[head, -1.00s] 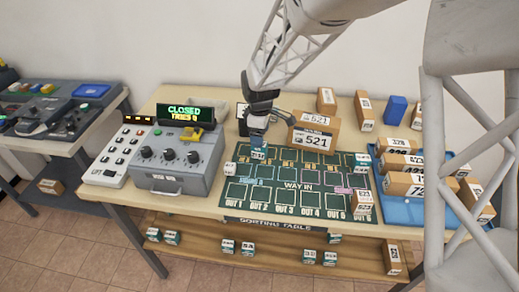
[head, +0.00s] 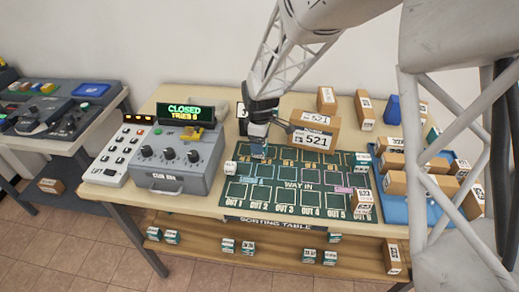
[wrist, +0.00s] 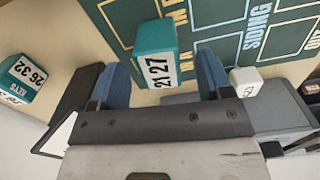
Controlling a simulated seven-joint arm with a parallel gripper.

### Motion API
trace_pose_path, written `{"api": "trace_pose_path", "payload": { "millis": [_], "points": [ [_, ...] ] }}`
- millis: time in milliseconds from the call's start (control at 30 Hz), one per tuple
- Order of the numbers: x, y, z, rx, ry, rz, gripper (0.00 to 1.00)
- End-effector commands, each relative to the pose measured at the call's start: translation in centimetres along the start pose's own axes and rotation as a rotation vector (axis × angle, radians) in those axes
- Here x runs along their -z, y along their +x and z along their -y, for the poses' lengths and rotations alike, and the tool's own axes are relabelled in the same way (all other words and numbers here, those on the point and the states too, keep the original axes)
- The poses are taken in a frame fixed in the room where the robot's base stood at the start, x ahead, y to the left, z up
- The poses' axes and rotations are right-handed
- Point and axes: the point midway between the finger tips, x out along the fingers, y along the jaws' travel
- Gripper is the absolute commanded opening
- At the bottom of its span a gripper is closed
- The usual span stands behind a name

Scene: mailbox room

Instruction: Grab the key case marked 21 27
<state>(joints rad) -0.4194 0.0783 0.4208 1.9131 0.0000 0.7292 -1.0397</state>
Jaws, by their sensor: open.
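The key case marked 21 27 (wrist: 157,57) is a small box with a teal top and a white numbered face. In the wrist view it lies between the blue fingers of my gripper (wrist: 162,78), with a gap on each side. My gripper (head: 257,150) is open, low over the upper left part of the green sorting mat (head: 232,195). In the head view the gripper mostly hides the case.
Another teal key case marked 26 32 (wrist: 20,77) stands to the left in the wrist view. A small white block (wrist: 246,81) is near the right finger. A large box marked 521 (head: 316,132) stands close right of the gripper. The grey console (head: 172,165) stands to the left.

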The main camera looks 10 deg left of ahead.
Motion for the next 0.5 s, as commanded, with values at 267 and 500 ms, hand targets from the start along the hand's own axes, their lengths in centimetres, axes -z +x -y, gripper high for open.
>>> {"api": "trace_pose_path", "payload": {
  "millis": [267,500],
  "points": [
    [0.2,3.2,0.0,0.001,0.000,0.001,0.72],
    [0.2,4.4,-0.1,0.000,0.000,0.000,0.72]
  ]
}}
